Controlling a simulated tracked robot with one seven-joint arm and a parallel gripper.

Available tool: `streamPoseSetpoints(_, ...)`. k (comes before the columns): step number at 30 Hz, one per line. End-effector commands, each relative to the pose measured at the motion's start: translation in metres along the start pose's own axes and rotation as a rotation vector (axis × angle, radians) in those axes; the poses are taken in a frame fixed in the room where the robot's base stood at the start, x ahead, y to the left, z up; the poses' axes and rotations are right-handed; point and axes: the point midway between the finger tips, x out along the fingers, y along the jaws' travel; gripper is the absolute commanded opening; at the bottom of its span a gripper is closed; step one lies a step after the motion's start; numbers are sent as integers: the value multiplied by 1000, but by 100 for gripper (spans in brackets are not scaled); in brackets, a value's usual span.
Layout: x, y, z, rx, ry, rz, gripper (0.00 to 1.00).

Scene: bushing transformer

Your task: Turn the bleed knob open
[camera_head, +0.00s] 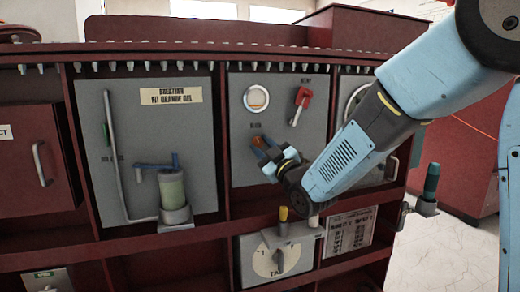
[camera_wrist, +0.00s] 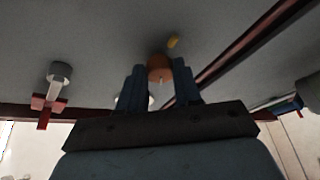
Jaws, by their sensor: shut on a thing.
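The bleed knob, a small orange-brown round knob (camera_head: 258,142), is on the grey middle panel, below a round white-faced sight glass (camera_head: 256,99). In the wrist view the knob (camera_wrist: 159,68) sits between the two blue fingers of my gripper (camera_wrist: 160,84). My gripper (camera_head: 268,154) comes in from the right in the head view and is shut on the knob, partly covering it. A small yellow mark (camera_wrist: 173,42) is on the panel close to the knob. How far the knob is turned cannot be told.
A red lever (camera_head: 301,104) is on the same panel, right of the sight glass. A grey selector dial box (camera_head: 276,256) with a yellow-topped peg (camera_head: 283,214) is below my gripper. A green jar (camera_head: 172,190) under a blue handle stands on the left panel.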

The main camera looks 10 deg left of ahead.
Motion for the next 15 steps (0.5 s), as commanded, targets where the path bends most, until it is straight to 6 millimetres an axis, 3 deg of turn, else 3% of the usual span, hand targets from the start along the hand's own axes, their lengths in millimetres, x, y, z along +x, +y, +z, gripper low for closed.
streamPoseSetpoints(15,-1,0,-2,-450,-16,-200,3)
